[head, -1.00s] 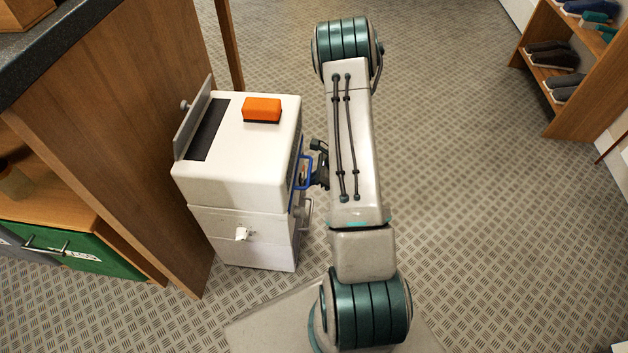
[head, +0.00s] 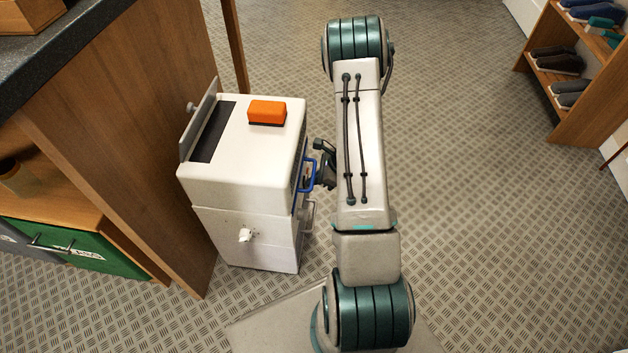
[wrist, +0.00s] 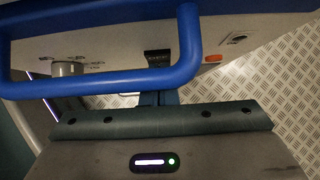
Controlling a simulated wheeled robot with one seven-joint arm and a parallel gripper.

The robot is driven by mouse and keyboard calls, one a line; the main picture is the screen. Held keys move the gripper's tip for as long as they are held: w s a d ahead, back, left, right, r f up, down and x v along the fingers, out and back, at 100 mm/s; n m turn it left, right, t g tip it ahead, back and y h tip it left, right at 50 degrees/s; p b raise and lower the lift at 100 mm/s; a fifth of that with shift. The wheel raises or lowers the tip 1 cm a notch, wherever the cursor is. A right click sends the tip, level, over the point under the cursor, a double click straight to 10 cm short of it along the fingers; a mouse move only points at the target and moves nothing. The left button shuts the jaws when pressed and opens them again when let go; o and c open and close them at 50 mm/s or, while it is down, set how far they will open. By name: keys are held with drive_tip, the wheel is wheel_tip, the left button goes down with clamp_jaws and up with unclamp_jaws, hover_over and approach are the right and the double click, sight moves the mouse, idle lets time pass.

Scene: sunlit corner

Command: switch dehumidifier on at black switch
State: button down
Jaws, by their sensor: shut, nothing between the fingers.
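The dehumidifier (head: 240,180) is the white boxy machine left of my arm in the head view. Its front faces right, towards my gripper (head: 318,172). The handle also shows in the head view (head: 309,178), close beside my gripper.
An orange block (head: 267,112) lies on top of the machine. A wooden counter (head: 150,130) stands close on the left. A shoe rack (head: 570,75) is far right; the floor between is clear.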

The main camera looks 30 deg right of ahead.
drive_tip(key=s+d+f+p+v, duration=0.1)
drive_tip(key=p+v, duration=0.3)
drive_tip(key=v, duration=0.9)
drive_tip(key=shift+d+f, duration=0.4)
drive_tip(key=shift+s+p, duration=0.15)
drive_tip(key=shift+p, duration=0.35)
drive_tip(key=shift+d+f+p, duration=0.1)
drive_tip(key=shift+f+p, duration=0.7)
drive_tip(key=shift+p, duration=0.25)
drive_tip(key=shift+f, duration=0.1)
